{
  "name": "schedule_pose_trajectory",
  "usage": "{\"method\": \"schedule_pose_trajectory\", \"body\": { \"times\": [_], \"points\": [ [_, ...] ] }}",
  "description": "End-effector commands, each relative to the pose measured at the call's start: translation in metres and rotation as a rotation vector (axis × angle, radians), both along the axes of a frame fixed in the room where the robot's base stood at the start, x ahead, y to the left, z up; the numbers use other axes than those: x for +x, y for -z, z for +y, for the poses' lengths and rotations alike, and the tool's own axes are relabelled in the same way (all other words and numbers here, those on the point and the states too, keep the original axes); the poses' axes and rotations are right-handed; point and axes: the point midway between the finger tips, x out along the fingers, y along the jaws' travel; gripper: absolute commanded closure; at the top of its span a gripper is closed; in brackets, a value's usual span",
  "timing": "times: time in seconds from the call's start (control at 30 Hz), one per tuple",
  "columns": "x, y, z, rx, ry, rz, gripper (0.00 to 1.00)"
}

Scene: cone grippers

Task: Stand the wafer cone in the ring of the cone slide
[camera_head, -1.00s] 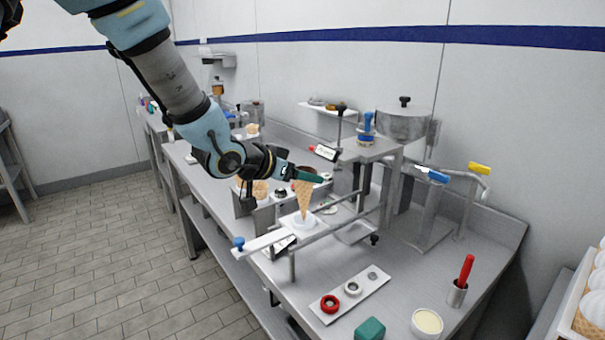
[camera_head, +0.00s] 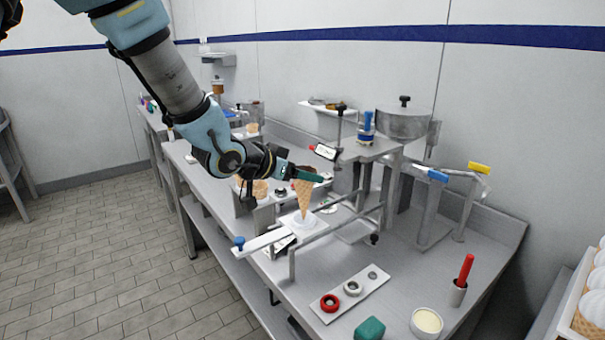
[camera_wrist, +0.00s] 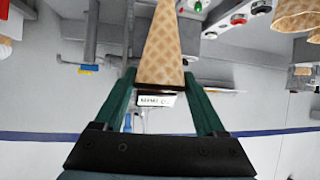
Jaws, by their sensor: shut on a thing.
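The wafer cone (camera_head: 304,196) is tan with a waffle pattern, upright with its point down. My gripper (camera_head: 308,177) is shut on it near its wide top, with a green finger showing. In the wrist view the cone (camera_wrist: 162,52) stands between the two green fingers of my gripper (camera_wrist: 161,82). The cone slide (camera_head: 262,239) is a white plate on rails with a blue knob at its left end. Whether the tip is fully seated in the ring I cannot tell.
A steel machine with a round hopper (camera_head: 403,122) stands behind the slide. More cones (camera_head: 260,188) stand behind my gripper.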

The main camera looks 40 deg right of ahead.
Motion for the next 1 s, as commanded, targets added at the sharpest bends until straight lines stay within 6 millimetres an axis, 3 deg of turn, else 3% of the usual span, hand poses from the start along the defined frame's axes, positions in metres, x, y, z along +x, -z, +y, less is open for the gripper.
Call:
{"method": "schedule_pose_trajectory", "body": {
  "times": [1.0],
  "points": [
    [0.000,0.028,0.000,0.000,0.000,0.001,0.50]
  ]
}}
